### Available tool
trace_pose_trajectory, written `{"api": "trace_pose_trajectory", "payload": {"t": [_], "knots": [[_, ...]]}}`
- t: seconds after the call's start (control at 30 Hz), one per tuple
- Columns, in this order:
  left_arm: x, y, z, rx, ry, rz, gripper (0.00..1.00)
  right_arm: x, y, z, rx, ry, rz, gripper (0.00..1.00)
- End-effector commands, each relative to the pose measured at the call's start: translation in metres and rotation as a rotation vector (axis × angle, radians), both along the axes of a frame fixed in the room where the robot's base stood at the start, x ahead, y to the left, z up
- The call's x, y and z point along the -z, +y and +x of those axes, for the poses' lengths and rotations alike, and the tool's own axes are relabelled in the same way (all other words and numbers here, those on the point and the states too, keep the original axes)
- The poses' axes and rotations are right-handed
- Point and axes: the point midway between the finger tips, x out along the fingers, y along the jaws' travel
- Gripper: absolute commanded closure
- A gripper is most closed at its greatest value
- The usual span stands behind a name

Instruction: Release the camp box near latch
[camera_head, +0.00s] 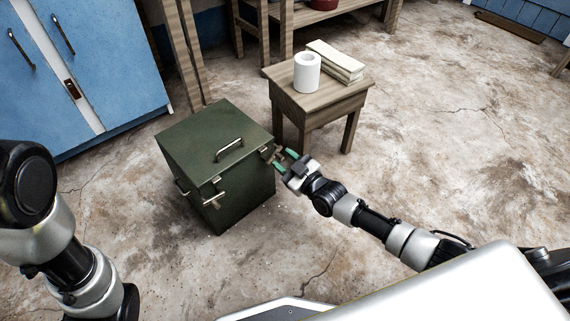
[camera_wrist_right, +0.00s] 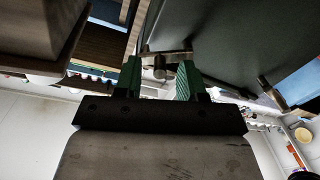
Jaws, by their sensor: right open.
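The camp box (camera_head: 240,180) is a dark green metal box with a shut lid, standing on the floor left of centre. A metal carry handle (camera_head: 230,150) lies on its lid. One metal latch (camera_head: 213,198) is on the front side; another latch (camera_head: 268,152) is at the right side, by my right gripper (camera_head: 284,160). My right gripper has its green fingers apart. In the right wrist view, a metal latch piece (camera_wrist_right: 160,68) shows between the open fingers (camera_wrist_right: 157,82); contact cannot be told. My left arm shows at the left, but its gripper is out of view.
Blue cabinets (camera_head: 85,60) stand at the left. The floor at the right is clear.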

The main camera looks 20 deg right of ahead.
Motion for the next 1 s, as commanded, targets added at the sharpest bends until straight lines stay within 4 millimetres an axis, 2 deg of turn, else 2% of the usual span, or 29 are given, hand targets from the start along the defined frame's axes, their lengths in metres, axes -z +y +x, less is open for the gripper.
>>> {"api": "trace_pose_trajectory", "payload": {"t": [0.27,0.53,0.77,1.0], "knots": [[-0.0009,-0.0001,-0.0011,0.0,-0.004,0.0,1.0,-0.0006,0.0008,0.0015,0.0,0.0,0.0,0.6],[-0.0009,-0.0002,-0.001,0.0,-0.004,0.001,1.0,-0.0005,0.0006,0.0012,0.0,0.0,0.0,1.0],[-0.0008,-0.0003,-0.001,0.0,-0.003,0.001,1.0,0.0012,0.0,0.0015,0.0,0.018,0.039,1.0],[0.0002,-0.0004,-0.0008,0.0,-0.003,0.001,1.0,0.0084,-0.0024,0.0025,0.0,0.107,0.234,1.0]]}}
